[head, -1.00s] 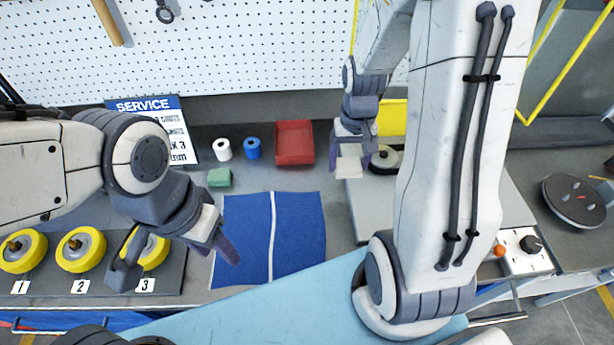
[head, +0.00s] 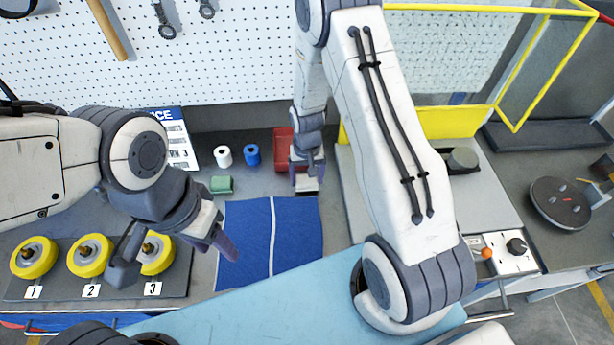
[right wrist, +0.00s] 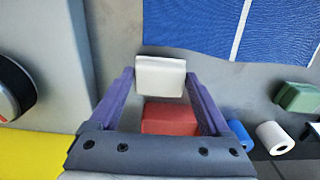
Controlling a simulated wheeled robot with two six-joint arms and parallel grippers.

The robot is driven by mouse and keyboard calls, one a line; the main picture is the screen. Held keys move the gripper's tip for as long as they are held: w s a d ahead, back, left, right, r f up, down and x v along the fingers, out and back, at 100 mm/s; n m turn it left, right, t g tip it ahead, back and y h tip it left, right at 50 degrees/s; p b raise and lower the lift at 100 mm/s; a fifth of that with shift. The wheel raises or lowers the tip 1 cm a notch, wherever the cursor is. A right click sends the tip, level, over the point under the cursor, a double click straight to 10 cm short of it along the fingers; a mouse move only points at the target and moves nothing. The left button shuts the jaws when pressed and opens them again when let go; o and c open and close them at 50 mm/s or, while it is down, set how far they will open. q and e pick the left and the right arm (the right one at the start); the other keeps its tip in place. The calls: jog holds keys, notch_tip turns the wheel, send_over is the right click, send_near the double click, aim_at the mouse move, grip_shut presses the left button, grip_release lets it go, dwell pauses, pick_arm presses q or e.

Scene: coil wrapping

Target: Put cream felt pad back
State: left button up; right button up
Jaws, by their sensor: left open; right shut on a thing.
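The cream felt pad (head: 307,184) is a small pale block. It also shows in the right wrist view (right wrist: 160,77), between the fingertips. My right gripper (head: 307,176) is shut on it and holds it just in front of the red tray (head: 282,146), near the back edge of the blue mat. In the right wrist view the red tray (right wrist: 170,118) shows beyond the pad, between the fingers; its inside is mostly hidden. My left gripper (head: 175,262) is open and empty, above the front left, near the yellow roll marked 3.
A green block (head: 221,185), a white roll (head: 223,156) and a blue roll (head: 252,155) stand left of the tray. The blue mat (head: 245,235) with a white stripe lies flat and bare. Yellow rolls (head: 90,254) sit on a board at left. A pegboard rises behind.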

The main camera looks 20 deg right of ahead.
jog(key=shift+f, duration=0.5)
jog(key=shift+f, duration=0.1)
jog(key=shift+f, duration=0.15)
jog(key=o, duration=1.1)
jog(key=shift+o, duration=0.2)
